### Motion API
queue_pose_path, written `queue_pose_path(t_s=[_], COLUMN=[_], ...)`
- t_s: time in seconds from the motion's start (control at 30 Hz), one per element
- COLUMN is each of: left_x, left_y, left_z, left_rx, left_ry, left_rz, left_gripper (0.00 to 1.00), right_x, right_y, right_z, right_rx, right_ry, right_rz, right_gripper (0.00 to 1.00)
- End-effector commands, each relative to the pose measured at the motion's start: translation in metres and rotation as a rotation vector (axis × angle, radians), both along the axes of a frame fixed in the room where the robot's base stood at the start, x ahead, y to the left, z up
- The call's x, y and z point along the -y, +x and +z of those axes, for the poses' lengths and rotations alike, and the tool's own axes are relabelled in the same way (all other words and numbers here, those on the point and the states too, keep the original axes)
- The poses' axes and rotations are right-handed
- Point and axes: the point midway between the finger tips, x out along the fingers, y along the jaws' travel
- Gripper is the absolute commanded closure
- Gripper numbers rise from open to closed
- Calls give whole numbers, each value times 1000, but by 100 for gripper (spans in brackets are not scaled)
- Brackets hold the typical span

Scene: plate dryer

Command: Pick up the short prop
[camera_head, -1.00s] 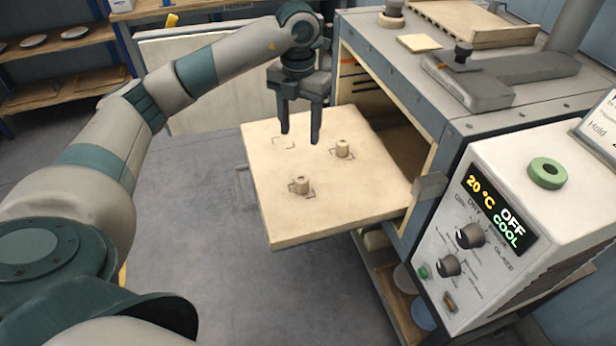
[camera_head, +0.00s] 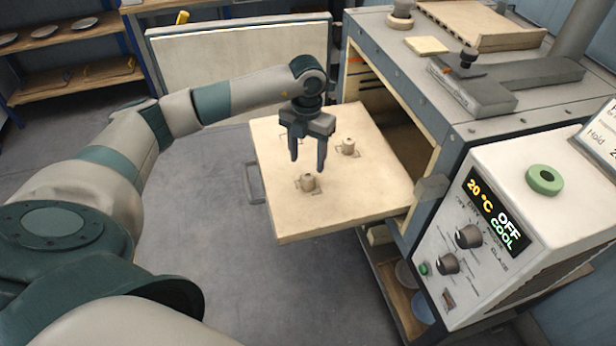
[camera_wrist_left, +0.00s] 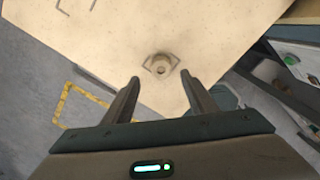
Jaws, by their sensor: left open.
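Two small beige cylindrical props stand on the pale board of the open dryer (camera_head: 290,226). The near prop (camera_head: 307,184) stands in a marked outline towards the front, and the far prop (camera_head: 348,147) stands further back to the right. I cannot tell for sure which is shorter. My left gripper (camera_head: 307,165) points down, open and empty, just above and behind the near prop in the head view. In the left wrist view one prop (camera_wrist_left: 160,66) shows just beyond the open fingertips (camera_wrist_left: 160,76), centred between them. My right gripper is not in view.
The grey dryer body (camera_head: 440,110) stands right of the board, with a control box (camera_head: 480,240) in front reading 20 °C, OFF, COOL. A handle (camera_head: 254,184) sticks out at the board's left edge. Shelves with plates (camera_head: 70,40) stand at the back left.

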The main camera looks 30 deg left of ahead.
Motion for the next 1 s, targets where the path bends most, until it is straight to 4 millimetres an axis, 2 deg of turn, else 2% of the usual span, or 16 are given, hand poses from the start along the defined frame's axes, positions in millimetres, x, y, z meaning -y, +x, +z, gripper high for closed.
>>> queue_pose_path(t_s=[0.03, 0.23, 0.67, 0.87, 1.0], left_x=[0, 0, 1, 1, 3], left_y=[0, 0, 0, 0, 0], left_z=[-5, -23, -26, -39, -55], left_rx=[-2, 0, 0, -1, -3], left_ry=[0, 0, -1, 0, 0], left_rz=[1, -1, -1, 1, 0], left_gripper=[48, 48, 48, 48, 48], right_x=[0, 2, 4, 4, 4], right_y=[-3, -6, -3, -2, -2], right_z=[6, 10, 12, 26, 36], right_rx=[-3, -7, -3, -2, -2], right_ry=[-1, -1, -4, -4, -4], right_rz=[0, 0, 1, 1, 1], right_gripper=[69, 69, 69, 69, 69])
